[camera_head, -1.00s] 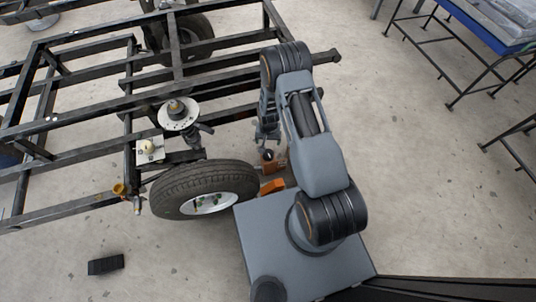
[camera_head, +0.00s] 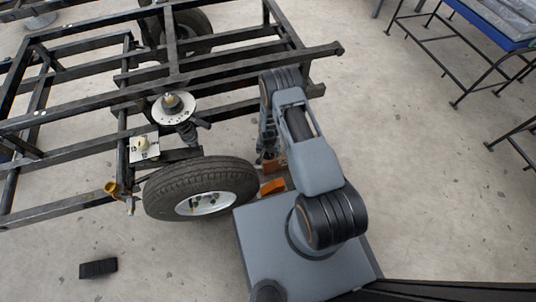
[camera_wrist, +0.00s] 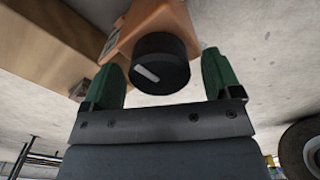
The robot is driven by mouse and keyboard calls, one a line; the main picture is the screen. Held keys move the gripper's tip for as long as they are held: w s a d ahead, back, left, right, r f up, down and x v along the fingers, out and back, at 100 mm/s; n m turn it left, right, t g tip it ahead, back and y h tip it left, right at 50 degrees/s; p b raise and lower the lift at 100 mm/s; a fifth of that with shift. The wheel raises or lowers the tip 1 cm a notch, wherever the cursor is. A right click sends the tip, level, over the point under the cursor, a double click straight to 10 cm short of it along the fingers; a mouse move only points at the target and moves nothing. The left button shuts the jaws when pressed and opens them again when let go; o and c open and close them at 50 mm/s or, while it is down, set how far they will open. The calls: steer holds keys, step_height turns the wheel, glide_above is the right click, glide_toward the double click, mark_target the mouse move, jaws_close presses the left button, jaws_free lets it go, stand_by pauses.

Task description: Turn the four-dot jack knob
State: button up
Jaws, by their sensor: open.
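In the wrist view a round black knob (camera_wrist: 160,64) with one pale bar on its face sits on an orange jack body (camera_wrist: 155,20). No dots can be made out on it. My gripper (camera_wrist: 165,78) is open, with its two green fingertips on either side of the knob and a visible gap at each side. Whether a fingertip touches the knob cannot be told. In the head view my gripper (camera_head: 264,156) is low beside the wheel, largely hidden by my arm, and the knob cannot be made out there.
An orange piece (camera_head: 272,187) lies between tyre and my base. A black block (camera_head: 98,268) lies on the floor. A blue-topped table (camera_head: 492,30) stands right; floor between is clear.

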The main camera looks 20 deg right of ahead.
steer(key=shift+f, duration=0.6)
steer(key=c, duration=0.9)
